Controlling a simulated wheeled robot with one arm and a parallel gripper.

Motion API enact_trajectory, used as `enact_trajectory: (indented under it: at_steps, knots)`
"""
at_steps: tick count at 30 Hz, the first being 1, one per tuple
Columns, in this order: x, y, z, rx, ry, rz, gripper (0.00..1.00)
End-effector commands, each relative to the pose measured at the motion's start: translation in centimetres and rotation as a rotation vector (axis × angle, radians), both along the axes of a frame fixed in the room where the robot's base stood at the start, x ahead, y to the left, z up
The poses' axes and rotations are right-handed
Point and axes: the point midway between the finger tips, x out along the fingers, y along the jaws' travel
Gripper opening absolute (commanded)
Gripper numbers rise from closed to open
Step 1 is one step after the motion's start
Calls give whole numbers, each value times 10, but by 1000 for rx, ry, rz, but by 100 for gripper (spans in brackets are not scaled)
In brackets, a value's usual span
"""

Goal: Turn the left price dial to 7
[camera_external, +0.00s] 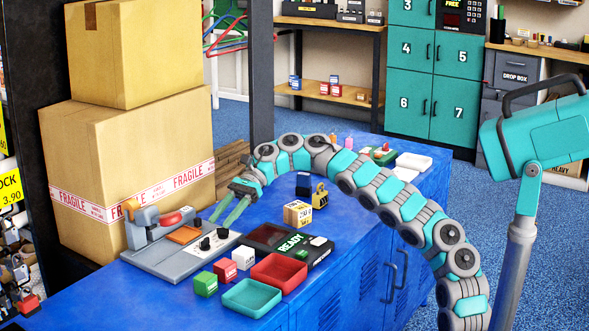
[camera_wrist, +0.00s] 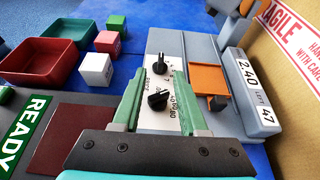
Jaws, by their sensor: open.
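The price machine (camera_external: 180,255) is a grey unit at the left of the blue counter, with two black dials on a pale panel. The left dial (camera_external: 204,244) is the farther one in the wrist view (camera_wrist: 160,65). The right dial (camera_external: 222,233) is the nearer one there (camera_wrist: 158,99), beside the printed 20 to 80 scale. My gripper (camera_external: 219,222) is open and empty, its green fingers pointing down over the panel. In the wrist view the fingers (camera_wrist: 160,70) lie either side of the dials. I cannot tell whether they touch.
An orange plate (camera_wrist: 208,80) and a 2.40 display (camera_wrist: 243,75) adjoin the panel. Green, red and white cubes (camera_external: 224,271), a red tray (camera_external: 279,272), a teal tray (camera_external: 250,298) and a READY terminal (camera_external: 290,243) stand close by. Cartons (camera_external: 130,175) rise behind.

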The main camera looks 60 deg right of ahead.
Motion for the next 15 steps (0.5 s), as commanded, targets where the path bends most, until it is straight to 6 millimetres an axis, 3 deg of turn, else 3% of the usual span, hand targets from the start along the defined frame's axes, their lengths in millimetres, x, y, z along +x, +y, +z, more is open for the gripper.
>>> enact_trajectory:
  at_steps: [9, 15]
  knots:
    - [0, 45, -17, 0, 3, -4, 42]
    - [1, 61, -24, 2, 3, -6, 42]
